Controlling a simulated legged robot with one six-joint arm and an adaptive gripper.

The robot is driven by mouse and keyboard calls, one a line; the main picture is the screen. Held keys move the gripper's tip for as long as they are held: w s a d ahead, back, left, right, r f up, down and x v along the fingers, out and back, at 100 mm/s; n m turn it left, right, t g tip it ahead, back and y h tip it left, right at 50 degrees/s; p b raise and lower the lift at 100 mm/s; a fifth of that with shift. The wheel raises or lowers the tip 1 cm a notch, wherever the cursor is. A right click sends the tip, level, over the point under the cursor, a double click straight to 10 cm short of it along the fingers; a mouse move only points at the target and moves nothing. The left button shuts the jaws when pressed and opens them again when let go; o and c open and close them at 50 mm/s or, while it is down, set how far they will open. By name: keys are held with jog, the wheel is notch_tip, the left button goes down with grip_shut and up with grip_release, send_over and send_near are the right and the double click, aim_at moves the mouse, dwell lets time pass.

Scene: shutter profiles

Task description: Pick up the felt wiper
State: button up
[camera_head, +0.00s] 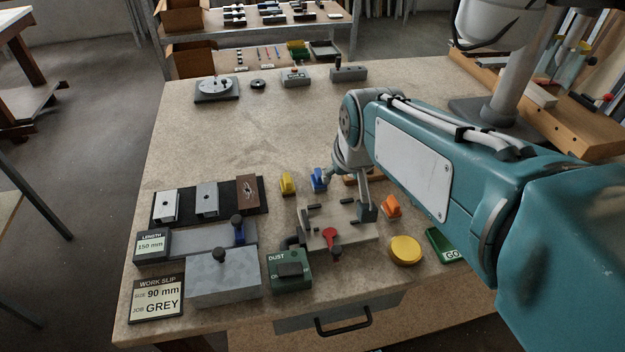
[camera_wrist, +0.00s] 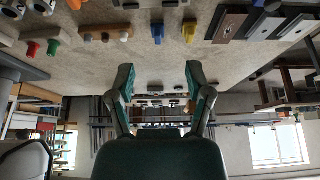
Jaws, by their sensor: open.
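I cannot tell for sure which thing is the felt wiper. My gripper (camera_head: 352,187) hangs over the far side of this plate, partly hidden by my arm. In the wrist view, seen upside down, its fingers (camera_wrist: 160,70) are apart with nothing between them. The yellow piece (camera_wrist: 189,31), the blue piece (camera_wrist: 157,31) and a wooden peg holder (camera_wrist: 105,33) show beyond the fingertips.
Profiles lie on a black mat (camera_head: 158,219) at left, behind a length stop (camera_head: 200,241) and a grey block (camera_head: 222,278). A green dust switch box (camera_head: 289,272), a yellow button (camera_head: 405,250) and a green GO plate (camera_head: 442,244) line the front. The table's middle (camera_head: 250,130) is clear.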

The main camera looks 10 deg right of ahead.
jog(key=w+d+f, duration=0.2)
jog(key=w+f, duration=0.1)
jog(key=w, duration=0.5)
send_near(319, 173)
jog(key=shift+g, duration=0.4)
jog(key=x, duration=0.2)
jog(key=w+x, duration=0.1)
jog(key=x, duration=0.2)
jog(key=shift+a+r, duration=0.1)
jog(key=shift+a, duration=0.15)
jog(key=x, duration=0.5)
jog(key=shift+d+f, duration=0.2)
jog(key=shift+d, duration=0.15)
jog(key=shift+a, duration=0.15)
grip_shut()
